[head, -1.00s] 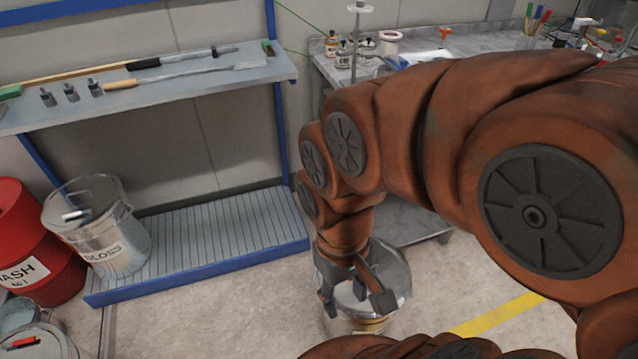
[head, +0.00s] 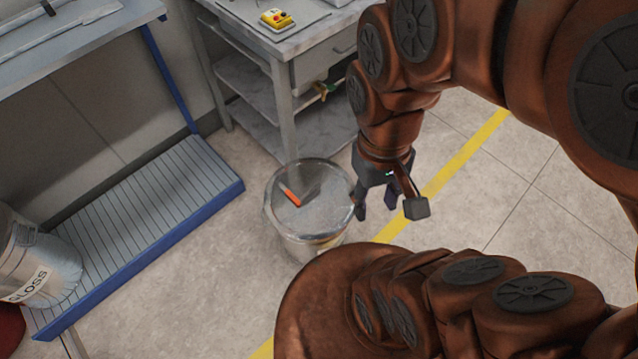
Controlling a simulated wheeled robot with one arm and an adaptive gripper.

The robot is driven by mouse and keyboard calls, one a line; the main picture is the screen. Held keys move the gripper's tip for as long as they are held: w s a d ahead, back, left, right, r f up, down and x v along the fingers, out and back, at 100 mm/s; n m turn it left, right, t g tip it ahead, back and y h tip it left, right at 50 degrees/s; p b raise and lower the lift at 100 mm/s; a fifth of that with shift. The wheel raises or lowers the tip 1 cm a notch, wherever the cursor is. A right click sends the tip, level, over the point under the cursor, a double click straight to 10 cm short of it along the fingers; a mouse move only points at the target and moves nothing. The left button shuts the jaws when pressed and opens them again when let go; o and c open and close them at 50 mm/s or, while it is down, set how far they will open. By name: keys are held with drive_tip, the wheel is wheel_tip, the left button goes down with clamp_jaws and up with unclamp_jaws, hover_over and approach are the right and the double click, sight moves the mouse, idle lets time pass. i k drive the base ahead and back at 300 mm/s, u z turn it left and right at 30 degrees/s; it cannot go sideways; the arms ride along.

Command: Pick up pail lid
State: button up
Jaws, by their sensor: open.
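A metal pail (head: 301,243) stands on the floor near the middle of the view. Its round grey lid (head: 325,208) lies on top, with an orange-red handle or mark (head: 291,195) on it. My gripper (head: 388,213) is open and empty. It points down, just to the right of the lid in the picture, apart from it as far as I can tell. Part of the lid's right edge is close to my gripper's left finger.
A grey workbench (head: 285,45) with shelves stands behind the pail. A blue-edged slatted platform (head: 150,225) is on the left, with a pail labelled GLOSS (head: 40,265). A yellow line (head: 468,155) crosses the open floor on the right.

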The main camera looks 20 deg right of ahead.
sight(322, 186)
drive_tip(key=k, duration=0.5)
drive_tip(key=u, duration=1.75)
drive_tip(key=i, duration=1.15)
drive_tip(key=z, duration=2)
